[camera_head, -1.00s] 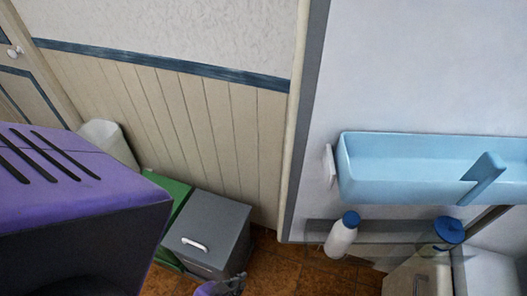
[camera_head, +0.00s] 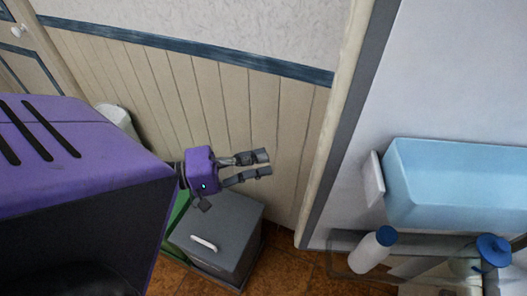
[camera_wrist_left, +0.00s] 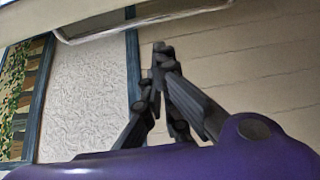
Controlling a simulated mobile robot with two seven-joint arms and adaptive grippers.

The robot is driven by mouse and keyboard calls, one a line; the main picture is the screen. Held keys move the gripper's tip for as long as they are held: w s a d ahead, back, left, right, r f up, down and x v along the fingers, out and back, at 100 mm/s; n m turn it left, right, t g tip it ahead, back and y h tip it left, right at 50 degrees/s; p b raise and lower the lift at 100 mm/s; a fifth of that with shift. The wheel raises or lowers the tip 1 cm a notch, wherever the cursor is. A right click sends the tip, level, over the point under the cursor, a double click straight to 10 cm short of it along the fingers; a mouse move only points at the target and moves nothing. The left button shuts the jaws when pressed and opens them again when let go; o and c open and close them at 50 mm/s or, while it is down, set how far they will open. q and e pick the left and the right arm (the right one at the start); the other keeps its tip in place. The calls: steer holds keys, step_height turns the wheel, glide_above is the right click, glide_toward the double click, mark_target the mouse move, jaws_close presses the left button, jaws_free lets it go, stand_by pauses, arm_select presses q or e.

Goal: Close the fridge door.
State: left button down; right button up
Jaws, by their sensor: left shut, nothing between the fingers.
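The fridge door (camera_head: 352,130) stands open at the right of the head view, showing its pale inner face and grey seal. It holds a light blue shelf (camera_head: 455,185) and a lower clear shelf with a blue-capped white bottle (camera_head: 371,251) and a blue-lidded container (camera_head: 493,252). My left gripper (camera_head: 268,163) is shut and empty, left of the door's edge and apart from it in the picture. In the left wrist view the shut fingers (camera_wrist_left: 160,50) point up, below a pale grey-rimmed edge. My right gripper is out of view. The fridge body is not visible.
A grey bin (camera_head: 220,235) and a green bin (camera_head: 178,215) stand on the brown tiled floor below my left gripper. A white bin (camera_head: 115,115) stands farther left by the panelled wall (camera_head: 230,110). A cabinet door with a white knob (camera_head: 18,31) is at far left.

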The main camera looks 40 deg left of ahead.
arm_select(q)
steer(key=w+d+p, duration=0.1)
steer(key=w+d, duration=0.3)
steer(key=d, duration=0.4)
steer(key=shift+w+p, duration=0.15)
steer(key=shift+p, duration=0.25)
